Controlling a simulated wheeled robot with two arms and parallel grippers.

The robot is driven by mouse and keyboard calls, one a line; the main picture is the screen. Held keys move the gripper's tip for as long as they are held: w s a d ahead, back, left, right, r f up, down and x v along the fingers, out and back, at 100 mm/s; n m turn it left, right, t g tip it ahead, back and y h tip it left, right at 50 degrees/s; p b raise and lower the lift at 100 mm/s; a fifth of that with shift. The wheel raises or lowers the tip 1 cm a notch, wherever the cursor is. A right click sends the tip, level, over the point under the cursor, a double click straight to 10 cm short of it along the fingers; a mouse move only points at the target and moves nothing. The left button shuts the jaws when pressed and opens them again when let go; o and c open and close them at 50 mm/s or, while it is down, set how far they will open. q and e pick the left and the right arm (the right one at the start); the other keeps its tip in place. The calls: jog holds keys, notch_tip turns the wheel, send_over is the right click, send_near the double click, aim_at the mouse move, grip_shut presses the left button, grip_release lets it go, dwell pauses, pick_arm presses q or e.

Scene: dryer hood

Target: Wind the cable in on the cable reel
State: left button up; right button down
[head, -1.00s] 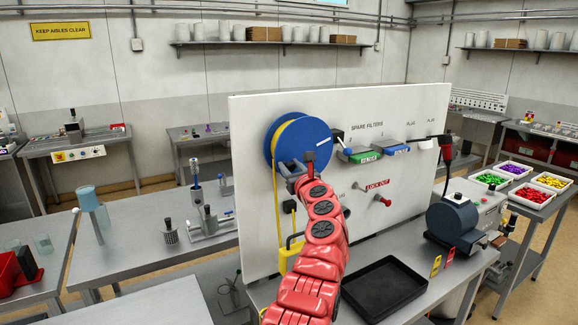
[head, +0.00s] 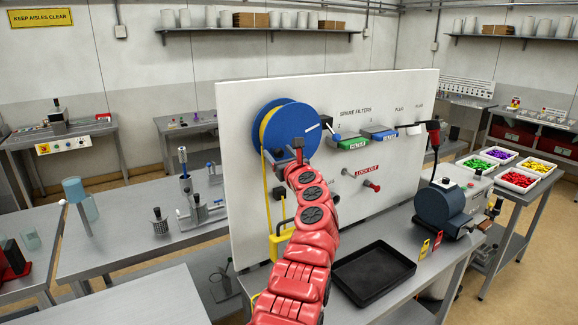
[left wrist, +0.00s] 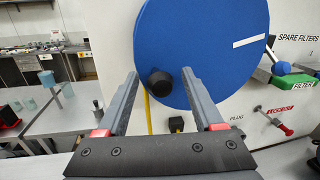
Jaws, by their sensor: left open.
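The blue cable reel (head: 292,122) is mounted at the upper left of the white panel. Yellow cable (head: 266,180) runs around it and hangs down the panel's left side; a strip shows in the left wrist view (left wrist: 149,115). A black crank knob (left wrist: 158,84) stands out from the reel's lower left face in the left wrist view. A white stripe (left wrist: 249,40) marks the reel's right side. My left gripper (left wrist: 160,76) is open in front of the reel, the knob appearing between its fingertips; contact cannot be told. In the head view my left gripper (head: 298,147) partly hides the reel's lower part.
The white panel (head: 245,160) also carries a green filter (head: 352,143), a blue filter (head: 384,135) and a red lock-out handle (head: 372,185). A black tray (head: 372,272) and a blue-grey machine (head: 440,207) stand on the bench before it.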

pick_arm(q)
jog(key=shift+s+d+f, duration=0.25)
jog(key=b+v, duration=0.7)
jog(key=v, duration=0.9)
jog(key=shift+r, duration=0.2)
jog(key=shift+s, duration=0.2)
